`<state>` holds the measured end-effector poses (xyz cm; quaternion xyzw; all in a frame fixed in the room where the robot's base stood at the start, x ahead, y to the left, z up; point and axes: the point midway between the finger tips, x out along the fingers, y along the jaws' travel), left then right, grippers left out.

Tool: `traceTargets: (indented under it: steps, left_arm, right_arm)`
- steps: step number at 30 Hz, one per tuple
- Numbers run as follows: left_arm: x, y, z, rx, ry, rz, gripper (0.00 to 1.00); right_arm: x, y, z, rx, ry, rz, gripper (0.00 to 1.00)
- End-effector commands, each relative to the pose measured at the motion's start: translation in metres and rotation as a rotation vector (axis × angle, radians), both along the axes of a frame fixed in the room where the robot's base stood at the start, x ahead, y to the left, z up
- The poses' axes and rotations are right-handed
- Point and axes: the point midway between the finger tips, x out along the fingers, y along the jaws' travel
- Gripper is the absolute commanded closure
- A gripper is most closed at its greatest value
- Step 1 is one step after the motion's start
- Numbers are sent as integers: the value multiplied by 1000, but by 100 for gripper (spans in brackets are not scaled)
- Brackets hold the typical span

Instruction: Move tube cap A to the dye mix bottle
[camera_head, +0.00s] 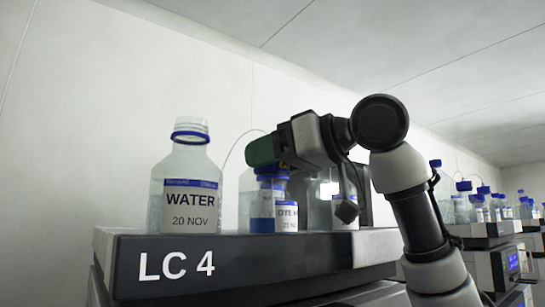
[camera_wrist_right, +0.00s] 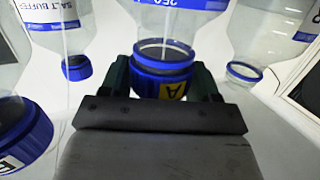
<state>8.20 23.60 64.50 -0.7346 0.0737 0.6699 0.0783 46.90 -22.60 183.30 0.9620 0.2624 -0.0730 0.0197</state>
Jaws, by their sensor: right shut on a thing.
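Tube cap A (camera_wrist_right: 163,86) is a blue cap with a yellow "A" label, seen in the right wrist view. My right gripper (camera_wrist_right: 165,80) is shut on it, one dark green finger on each side. The cap is at the neck of a bottle with a "25…" label, and a thin tube runs up through that neck. In the head view, the dye mix bottle (camera_head: 287,217) has a "DYE M…" label and blue at its left, with my right gripper (camera_head: 264,152) over its top. Whether the cap is seated or just touching the neck is unclear. My left gripper is not in view.
An uncapped water bottle (camera_head: 190,188) stands left on the LC 4 unit (camera_head: 240,262). A salt buffer bottle (camera_wrist_right: 60,20) with a blue cap and another capped bottle (camera_wrist_right: 20,135) are close by in the wrist view. More bottles (camera_head: 480,205) stand on units at the right.

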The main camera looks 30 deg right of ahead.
Motion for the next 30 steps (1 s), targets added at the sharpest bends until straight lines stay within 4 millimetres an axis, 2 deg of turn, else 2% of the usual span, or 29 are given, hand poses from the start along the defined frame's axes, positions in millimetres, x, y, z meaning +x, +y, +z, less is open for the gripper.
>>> traceTargets:
  steps: [8, 9, 14, 23, 26, 30]
  left_arm:
    - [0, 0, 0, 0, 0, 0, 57]
    - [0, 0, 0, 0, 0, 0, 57]
    - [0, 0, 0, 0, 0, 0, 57]
    - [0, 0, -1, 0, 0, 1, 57]
    - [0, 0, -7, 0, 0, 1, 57]
    - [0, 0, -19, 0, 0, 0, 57]
  right_arm:
    - [0, 0, 0, 1, -1, 0, 61]
    - [0, 0, 0, 1, -1, 0, 32]
    - [0, 0, 0, 1, -1, 0, 9]
    - [-2, -1, 0, 1, -1, 0, 9]
    - [-10, -6, 1, 2, -3, 0, 9]
    - [-32, -19, 3, 2, -4, -1, 9]
